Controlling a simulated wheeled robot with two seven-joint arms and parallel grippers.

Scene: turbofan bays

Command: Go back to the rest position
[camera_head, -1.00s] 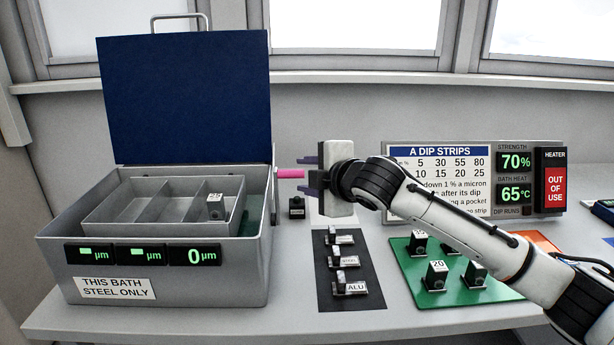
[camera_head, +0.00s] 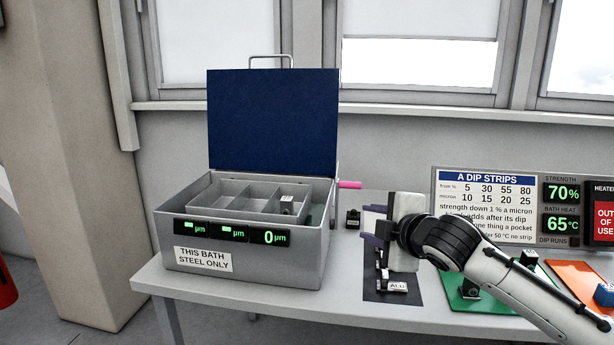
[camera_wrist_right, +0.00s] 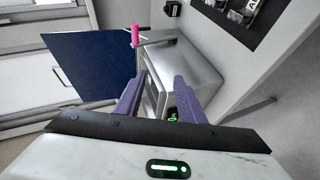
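My right gripper (camera_head: 374,224) is in front of the dip strips board, above the black mat with the labelled pieces. In the right wrist view its two purple fingers (camera_wrist_right: 152,98) stand apart with nothing held between them. The grey bath box (camera_head: 240,272) is to its left, its blue lid (camera_head: 272,122) raised. My left gripper is in neither view.
The dip strips board (camera_head: 487,206) stands at the back right. A green mat (camera_head: 466,300) and an orange mat (camera_head: 584,277) lie at the right, partly behind my right arm. A beige pillar (camera_head: 75,160) rises left of the table. Windows are behind.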

